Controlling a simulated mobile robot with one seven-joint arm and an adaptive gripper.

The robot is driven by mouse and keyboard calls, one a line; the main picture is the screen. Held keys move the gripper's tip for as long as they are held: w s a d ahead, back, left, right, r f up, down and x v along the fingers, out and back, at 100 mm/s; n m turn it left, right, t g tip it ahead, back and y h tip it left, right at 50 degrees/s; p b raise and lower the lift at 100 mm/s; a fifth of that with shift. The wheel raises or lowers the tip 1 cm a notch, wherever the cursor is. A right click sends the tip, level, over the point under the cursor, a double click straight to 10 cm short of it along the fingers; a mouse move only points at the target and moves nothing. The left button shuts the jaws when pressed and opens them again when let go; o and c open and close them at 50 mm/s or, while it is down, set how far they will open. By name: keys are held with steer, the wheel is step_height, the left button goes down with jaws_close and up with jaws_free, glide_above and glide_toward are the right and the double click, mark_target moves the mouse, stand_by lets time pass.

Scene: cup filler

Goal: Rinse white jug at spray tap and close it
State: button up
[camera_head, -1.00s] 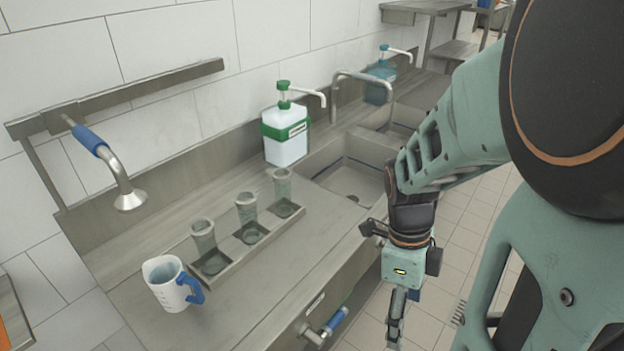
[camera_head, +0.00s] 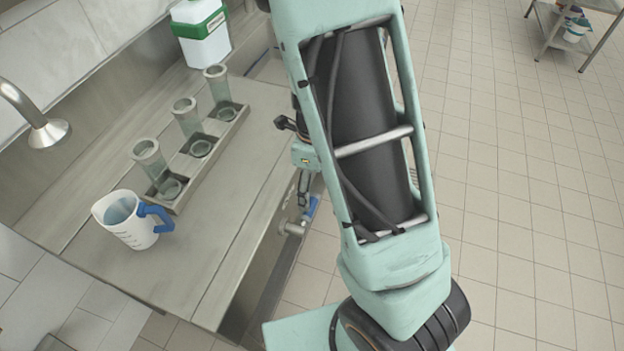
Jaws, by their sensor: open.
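The white jug (camera_head: 131,221) with a blue handle stands upright on the steel counter at the left, its open top facing up. The spray tap head (camera_head: 48,133) hangs over the counter's far left, up and left of the jug and apart from it. A valve with a blue lever (camera_head: 309,207) sits on the counter's front face. My gripper (camera_head: 303,197) points down in front of the counter edge, close to the blue lever; whether it touches it I cannot tell. It is open and holds nothing visible. My arm hides part of the counter's right side.
A tray (camera_head: 213,150) with several clear glasses stands behind the jug. A white and green bottle (camera_head: 203,37) stands at the back by the sink. Tiled floor (camera_head: 520,230) is free to the right, with a shelf (camera_head: 570,30) far off.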

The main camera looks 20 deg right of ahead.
mark_target(314, 205)
step_height(314, 205, down, 9)
steer(key=shift+f+b, duration=0.1)
steer(key=shift+b, duration=0.85)
steer(key=c, duration=1.3)
steer(key=shift+c, duration=0.2)
steer(key=shift+w+d+f+g+y, duration=0.1)
steer(key=shift+d+f+g+y, duration=0.05)
steer(key=shift+f+g+y, duration=0.85)
steer(key=shift+f+g, duration=0.1)
steer(key=shift+g, duration=0.3)
